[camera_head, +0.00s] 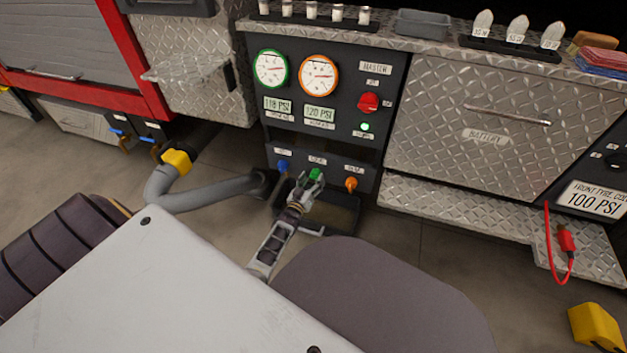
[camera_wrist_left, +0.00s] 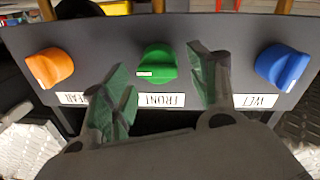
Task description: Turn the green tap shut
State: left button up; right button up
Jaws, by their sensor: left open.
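The green tap (camera_wrist_left: 158,66) is a round knob with a white mark, on a dark panel above a label that reads FRONT. In the head view the green tap (camera_head: 316,174) is partly covered by my gripper. My left gripper (camera_head: 312,184) is open in front of it. In the left wrist view my left gripper (camera_wrist_left: 168,88) has its two fingers to either side of the knob, with visible gaps between each finger and the knob. Whether the fingertips reach as deep as the knob is hard to tell. My right gripper is not in view.
An orange tap (camera_wrist_left: 50,67) and a blue tap (camera_wrist_left: 282,66) flank the green one. Above are two gauges (camera_head: 270,69), (camera_head: 318,75) and a red master switch (camera_head: 368,102). A grey hose (camera_head: 215,192) lies left of the panel. A metal ledge (camera_head: 470,215) juts out at right.

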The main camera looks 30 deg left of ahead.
pick_arm(q)
jog(key=shift+w+a+b, duration=0.15)
jog(key=shift+w+b, duration=0.15)
jog(key=shift+w, duration=0.6)
jog(key=c, duration=1)
jog(key=shift+o, duration=0.2)
